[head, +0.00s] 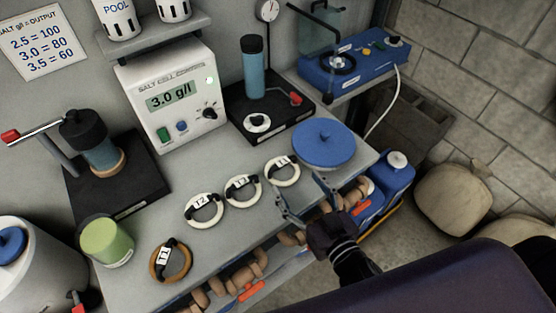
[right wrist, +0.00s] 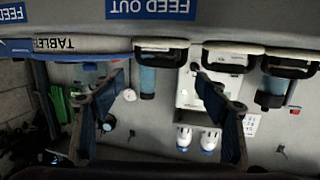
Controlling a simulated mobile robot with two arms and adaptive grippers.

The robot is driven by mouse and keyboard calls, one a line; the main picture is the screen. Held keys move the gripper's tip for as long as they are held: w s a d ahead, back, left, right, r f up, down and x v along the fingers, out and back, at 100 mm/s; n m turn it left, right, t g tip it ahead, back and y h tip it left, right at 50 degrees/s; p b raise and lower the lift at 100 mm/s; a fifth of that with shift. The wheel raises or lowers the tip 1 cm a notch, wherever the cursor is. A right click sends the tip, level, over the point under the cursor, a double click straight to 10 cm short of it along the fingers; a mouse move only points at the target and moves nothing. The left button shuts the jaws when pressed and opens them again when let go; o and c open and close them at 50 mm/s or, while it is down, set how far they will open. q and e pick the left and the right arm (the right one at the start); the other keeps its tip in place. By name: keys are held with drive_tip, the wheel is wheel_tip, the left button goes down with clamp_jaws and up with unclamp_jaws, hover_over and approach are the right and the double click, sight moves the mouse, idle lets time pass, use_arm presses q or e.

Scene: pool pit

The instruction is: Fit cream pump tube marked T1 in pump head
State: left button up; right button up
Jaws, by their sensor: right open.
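Three cream tube loops lie in a row on the grey bench. The nearest cream loop (head: 204,222) has a tag that seems to read T2, and the middle one (head: 243,203) seems to read T3. The tag of the farthest cream loop (head: 283,183) is too small to read surely. A brown loop (head: 158,277) with a tag ending in 1 lies at the front left. The blue pump (head: 370,62) with a round dark pump head (head: 342,63) stands at the back right. My right gripper (head: 305,198) is open and empty, right of the farthest cream loop. My left gripper is not in view.
A blue round lid (head: 323,142) lies near the farthest loop. The salt cell console (head: 172,97) and two dark-based devices stand behind the loops. A green cup (head: 106,242) stands at left. Brown pieces fill a shelf below the bench edge. The right wrist view also shows my right gripper (right wrist: 163,110).

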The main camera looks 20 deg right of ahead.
sight(284, 164)
drive_tip(key=shift+w+a, duration=0.1)
drive_tip(key=shift+w, duration=0.4)
drive_tip(key=shift+w+a+r+p, duration=0.1)
drive_tip(key=shift+w+r+p, duration=0.05)
drive_tip(key=shift+w+p, duration=0.55)
drive_tip(key=p+x, duration=0.1)
drive_tip(key=x, duration=0.2)
drive_tip(key=shift+w, duration=0.35)
drive_tip(key=shift+w+a+f, duration=0.1)
drive_tip(key=shift+w+f, duration=0.1)
drive_tip(key=shift+w, duration=0.1)
drive_tip(key=c, duration=1)
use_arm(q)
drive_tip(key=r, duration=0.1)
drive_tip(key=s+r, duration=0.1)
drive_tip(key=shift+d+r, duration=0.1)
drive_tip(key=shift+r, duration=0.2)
use_arm(e)
drive_tip(key=shift+c, duration=1.2)
drive_tip(key=shift+s+f, duration=0.1)
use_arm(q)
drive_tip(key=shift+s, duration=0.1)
